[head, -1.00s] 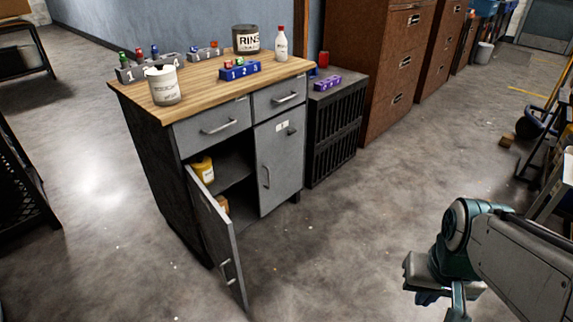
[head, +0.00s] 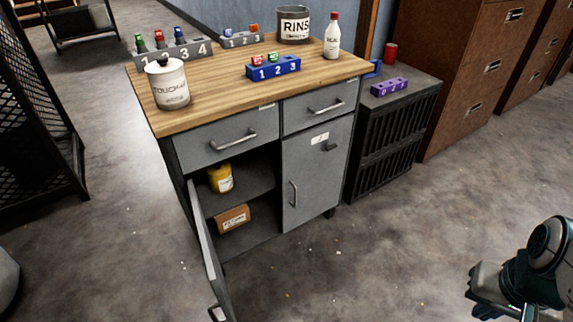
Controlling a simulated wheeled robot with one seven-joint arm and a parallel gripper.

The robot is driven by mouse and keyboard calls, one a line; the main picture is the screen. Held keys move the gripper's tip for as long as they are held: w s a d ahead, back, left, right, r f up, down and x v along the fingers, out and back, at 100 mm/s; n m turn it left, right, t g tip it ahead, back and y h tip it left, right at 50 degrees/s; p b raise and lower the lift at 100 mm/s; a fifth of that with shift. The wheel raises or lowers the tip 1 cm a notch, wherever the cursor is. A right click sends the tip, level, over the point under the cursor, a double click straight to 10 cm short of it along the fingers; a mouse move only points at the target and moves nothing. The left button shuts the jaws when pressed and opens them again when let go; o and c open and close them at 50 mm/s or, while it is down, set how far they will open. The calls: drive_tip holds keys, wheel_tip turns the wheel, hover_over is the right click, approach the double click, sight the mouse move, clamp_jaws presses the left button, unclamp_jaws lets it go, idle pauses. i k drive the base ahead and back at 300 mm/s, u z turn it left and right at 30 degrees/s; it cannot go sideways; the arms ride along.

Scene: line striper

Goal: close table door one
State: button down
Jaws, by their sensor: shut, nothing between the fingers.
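The grey table cabinet (head: 225,145) has a wooden top. Its left door (head: 206,245) stands wide open, swung out toward me and seen almost edge-on. That door's handle (head: 214,313) is at the bottom edge of the picture. The right door (head: 316,178) is shut. Inside the open left side, a yellow container (head: 220,178) sits on the shelf and a brown box (head: 233,217) lies below. My gripper (head: 484,290) is at the lower right, well apart from the door. It is shut and empty, and partly cut off by the frame.
Bare concrete floor (head: 370,265) lies between my gripper and the cabinet. A black slatted cabinet (head: 395,140) stands right of the table, with brown file cabinets (head: 455,70) beyond. A black mesh rack (head: 35,110) is at the left. Cans, a bottle and numbered blocks stand on the tabletop.

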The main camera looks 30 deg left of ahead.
sight(215, 274)
drive_tip(key=i, duration=0.45)
drive_tip(key=u, duration=2.25)
drive_tip(key=i, duration=0.5)
drive_tip(key=u, duration=0.05)
